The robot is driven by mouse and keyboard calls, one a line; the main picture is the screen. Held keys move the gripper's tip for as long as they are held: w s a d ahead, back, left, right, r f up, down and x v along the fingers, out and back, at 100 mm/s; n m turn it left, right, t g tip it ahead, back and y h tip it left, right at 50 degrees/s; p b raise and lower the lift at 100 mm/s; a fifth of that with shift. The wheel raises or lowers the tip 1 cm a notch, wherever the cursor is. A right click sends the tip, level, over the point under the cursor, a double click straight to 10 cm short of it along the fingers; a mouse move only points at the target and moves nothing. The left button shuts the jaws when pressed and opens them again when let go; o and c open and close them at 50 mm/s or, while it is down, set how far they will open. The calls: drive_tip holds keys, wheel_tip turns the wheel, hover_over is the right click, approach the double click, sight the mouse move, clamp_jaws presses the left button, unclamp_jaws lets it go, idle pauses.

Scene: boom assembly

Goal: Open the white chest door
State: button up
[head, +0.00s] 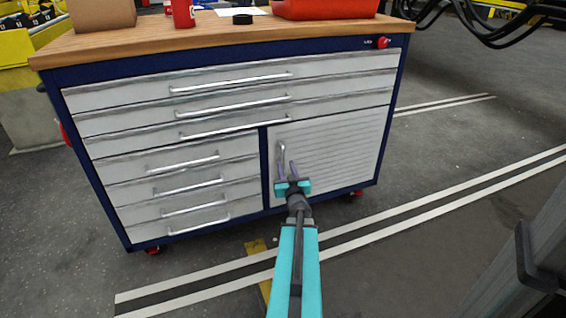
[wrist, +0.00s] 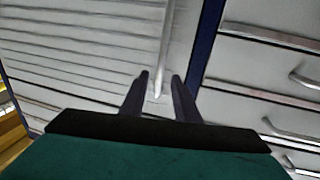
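The white chest door (head: 340,150) is a ribbed panel at the lower right of the blue chest, and it looks shut. It fills the left part of the wrist view (wrist: 75,55). Its upright metal handle (head: 282,149) is near the door's left edge; it also shows in the wrist view (wrist: 166,40). My gripper (head: 287,167) is at the lower part of the handle. In the wrist view my gripper (wrist: 161,77) has its two dark fingers apart, with the handle's end between or just beyond them. I see no clear contact.
Several white drawers (head: 180,170) with bar handles are left of the door and above it. The wooden top (head: 140,42) carries a red box (head: 325,8), a cardboard box (head: 102,14) and a red can (head: 183,13).

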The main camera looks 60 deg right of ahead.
sight(283, 160)
drive_tip(key=shift+b+x, duration=0.65)
drive_tip(key=shift+x, duration=2.45)
drive_tip(key=shift+a, duration=0.1)
drive_tip(key=shift+c, duration=0.2)
clamp_jaws()
